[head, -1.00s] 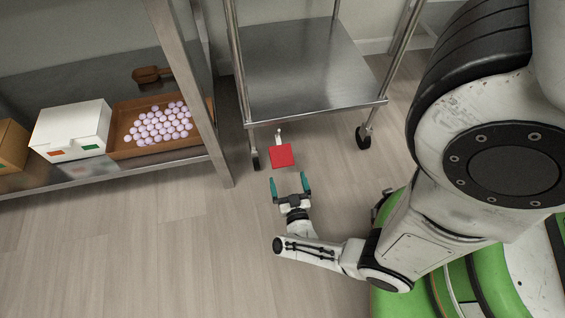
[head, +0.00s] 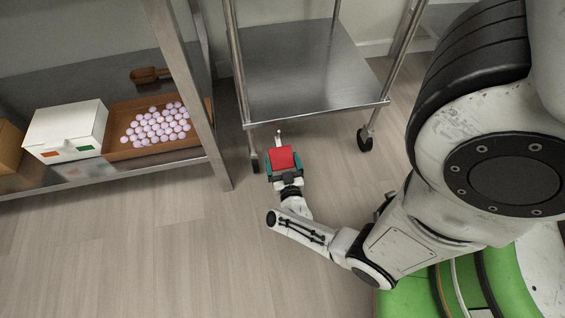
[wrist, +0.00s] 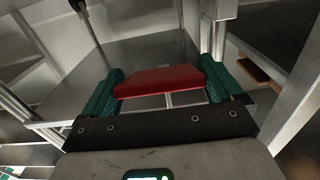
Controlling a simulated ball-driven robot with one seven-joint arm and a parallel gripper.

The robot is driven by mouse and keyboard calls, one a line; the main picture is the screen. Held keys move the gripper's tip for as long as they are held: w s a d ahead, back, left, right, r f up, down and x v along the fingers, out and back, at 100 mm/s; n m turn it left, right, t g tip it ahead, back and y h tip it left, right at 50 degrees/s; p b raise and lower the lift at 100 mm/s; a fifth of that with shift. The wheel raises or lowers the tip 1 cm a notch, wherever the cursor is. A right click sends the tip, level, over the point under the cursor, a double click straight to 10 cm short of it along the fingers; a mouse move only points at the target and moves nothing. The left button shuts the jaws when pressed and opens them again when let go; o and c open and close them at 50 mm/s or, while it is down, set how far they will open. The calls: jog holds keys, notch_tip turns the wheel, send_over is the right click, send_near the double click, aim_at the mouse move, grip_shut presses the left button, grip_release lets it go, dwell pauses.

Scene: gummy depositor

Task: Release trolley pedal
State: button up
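The red pedal (head: 283,158) sits low at the front of the steel trolley (head: 310,70), on a short pale stem under its lower shelf edge. My gripper (head: 285,162) is at the pedal, with one teal finger on each side of it. In the wrist view the red pedal (wrist: 165,82) spans most of the gap between the two teal fingers (wrist: 165,90). The fingers are spread wide. I cannot tell whether they touch the pedal's sides.
Trolley casters (head: 365,139) stand on the wood-look floor (head: 130,240). At left, a steel rack (head: 190,100) holds a white box (head: 68,130), a brown tray (head: 118,152) of pale round sweets and a brown scoop (head: 148,75). The floor in front is clear.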

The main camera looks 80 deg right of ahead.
aim_at(280, 152)
jog(key=c, duration=1)
jog(key=r+p, duration=0.1)
jog(key=p, duration=0.2)
jog(key=shift+a+r+y, duration=0.1)
jog(key=shift+r+y, duration=0.05)
jog(key=shift+y, duration=0.15)
jog(key=shift+c, duration=0.2)
notch_tip(280, 152, up, 2)
jog(key=g+y+p, duration=0.1)
jog(key=y+p, duration=0.1)
jog(key=p, duration=0.6)
jog(key=shift+s+a, duration=0.1)
jog(key=shift+a, duration=0.05)
jog(key=y+p, duration=0.1)
jog(key=p, duration=0.2)
jog(key=shift+r+g, duration=0.15)
jog(key=shift+g, duration=0.25)
jog(key=shift+y, duration=0.3)
jog(key=o, duration=1.2)
jog(key=shift+a, duration=0.1)
